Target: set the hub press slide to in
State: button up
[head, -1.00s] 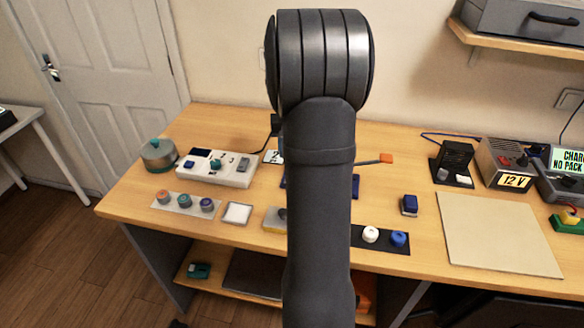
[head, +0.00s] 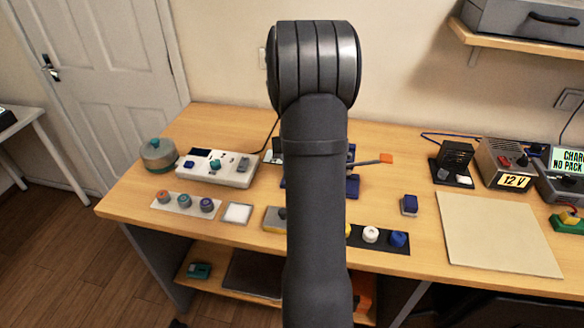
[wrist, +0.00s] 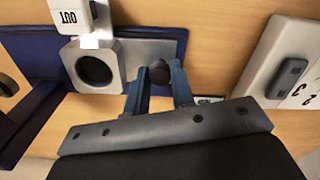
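The hub press shows in the wrist view as a grey block with a round dark hole (wrist: 95,70) on a blue base (wrist: 180,42). A white tag reading OUT (wrist: 70,17) stands beside the block. A dark round knob (wrist: 159,72) is at the end of the grey slide. My gripper (wrist: 160,77) has its two blue fingers on either side of this knob; I cannot tell whether they press on it. In the head view my arm hides most of the press; parts of its blue base (head: 352,187) show at the arm's right.
A white panel with switches (head: 217,168) stands left of the press; it also shows at the right in the wrist view (wrist: 285,60). Knobs on a strip (head: 184,203), a dark blue block (head: 409,205) and a beige mat (head: 497,234) lie around.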

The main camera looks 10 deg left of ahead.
jog(key=shift+d, duration=2.35)
grip_shut()
jog(key=o, duration=0.9)
grip_release()
jog(key=shift+r, duration=0.1)
notch_tip(320, 180, up, 17)
jog(key=shift+r, duration=0.15)
